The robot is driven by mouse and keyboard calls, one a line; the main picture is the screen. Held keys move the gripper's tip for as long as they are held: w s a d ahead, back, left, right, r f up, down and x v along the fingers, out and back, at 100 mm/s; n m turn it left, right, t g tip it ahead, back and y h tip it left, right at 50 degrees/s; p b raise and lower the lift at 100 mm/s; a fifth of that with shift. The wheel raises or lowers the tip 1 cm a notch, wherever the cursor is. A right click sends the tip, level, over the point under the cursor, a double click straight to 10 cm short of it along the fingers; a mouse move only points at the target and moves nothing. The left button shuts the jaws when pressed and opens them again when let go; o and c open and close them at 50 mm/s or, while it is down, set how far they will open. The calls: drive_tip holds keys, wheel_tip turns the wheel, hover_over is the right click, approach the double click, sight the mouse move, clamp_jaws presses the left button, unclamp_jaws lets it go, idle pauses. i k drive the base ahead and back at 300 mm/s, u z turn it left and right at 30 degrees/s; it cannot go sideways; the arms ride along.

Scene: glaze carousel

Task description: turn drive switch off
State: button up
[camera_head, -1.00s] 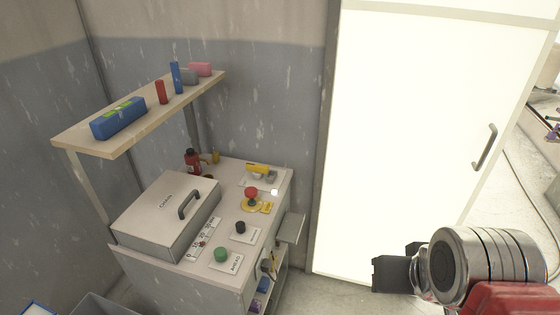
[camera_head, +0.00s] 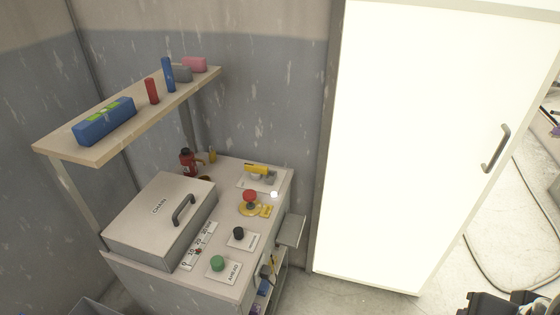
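The control bench (camera_head: 235,287) stands left of centre. At its back right, a yellow-handled switch (camera_head: 257,169) sits on a light plate; its lettering is too small to read, so I cannot confirm that it is the drive switch. Its yellow handle lies roughly crosswise. In front are a red mushroom button (camera_head: 250,196) on a yellow base, a small bright white lamp (camera_head: 274,194), a black knob (camera_head: 238,233) and a green button (camera_head: 217,263). My gripper (camera_head: 497,304) shows only partly at the lower right edge, far from the bench; its fingers cannot be made out.
A grey lidded box (camera_head: 150,222) with a handle covers the bench's left side. A wooden shelf (camera_head: 130,125) with several blocks overhangs it. A red bottle (camera_head: 187,162) stands at the back. A small grey side shelf (camera_head: 291,231) juts right. A bright white door (camera_head: 420,130) stands behind; floor between is open.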

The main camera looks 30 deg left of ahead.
sight(257, 170)
drive_tip(key=z, duration=0.75)
drive_tip(key=i, duration=1.75)
drive_tip(key=u, duration=2.35)
